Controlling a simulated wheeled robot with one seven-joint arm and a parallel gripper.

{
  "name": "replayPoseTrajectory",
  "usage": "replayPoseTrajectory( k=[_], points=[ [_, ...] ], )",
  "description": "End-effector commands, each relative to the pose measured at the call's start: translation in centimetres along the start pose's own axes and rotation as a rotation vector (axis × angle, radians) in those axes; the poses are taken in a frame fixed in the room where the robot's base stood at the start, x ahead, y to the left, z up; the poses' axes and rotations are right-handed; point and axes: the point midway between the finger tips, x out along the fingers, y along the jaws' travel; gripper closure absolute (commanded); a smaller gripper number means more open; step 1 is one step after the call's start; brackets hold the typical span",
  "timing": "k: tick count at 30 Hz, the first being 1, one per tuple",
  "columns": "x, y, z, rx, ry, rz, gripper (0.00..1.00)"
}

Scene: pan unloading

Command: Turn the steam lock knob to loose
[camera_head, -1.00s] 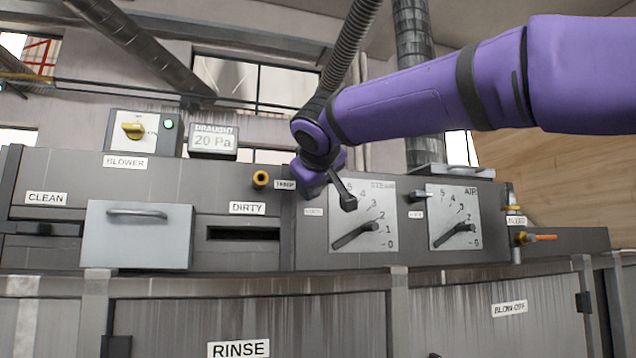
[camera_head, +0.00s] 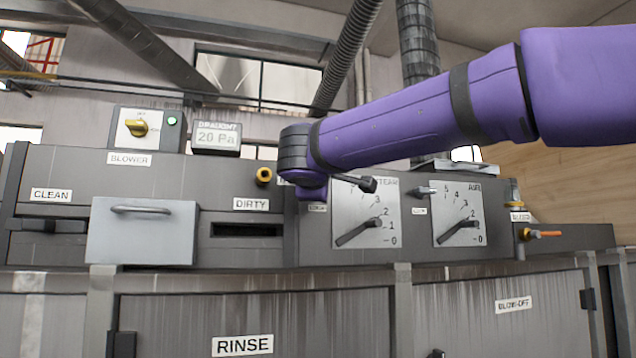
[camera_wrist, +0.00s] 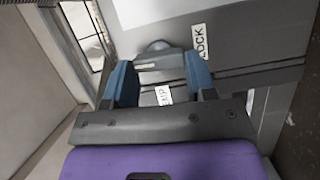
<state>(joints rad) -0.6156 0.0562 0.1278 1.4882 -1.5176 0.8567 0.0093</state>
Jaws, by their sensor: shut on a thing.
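My gripper (camera_wrist: 159,64) is shut on the grey steam lock knob (camera_wrist: 154,47), which sits between its two blue fingers in the wrist view. A "LOCK" label (camera_wrist: 199,42) is beside the knob on the grey panel. In the head view, my purple wrist covers the knob and the fingers, just left of the steam dial plate (camera_head: 390,215). The small lock label (camera_head: 317,208) shows partly below the wrist. I cannot tell from these views whether the knob stands at loose.
The steam pointer lever (camera_head: 357,234) sits just right of my wrist. Farther right are the air lock knob (camera_head: 424,190) and the air dial (camera_head: 445,212). A grey drawer (camera_head: 140,235) juts out at left.

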Motion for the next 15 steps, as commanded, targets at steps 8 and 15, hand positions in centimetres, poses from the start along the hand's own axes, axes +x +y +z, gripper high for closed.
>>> replayPoseTrajectory(
  k=[8, 15],
  points=[
    [-0.06, -0.14, -0.05, -0.072, 0.001, 0.029, 0.73],
    [-0.05, -0.18, -0.07, -0.085, 0.002, 0.034, 0.73]
  ],
)
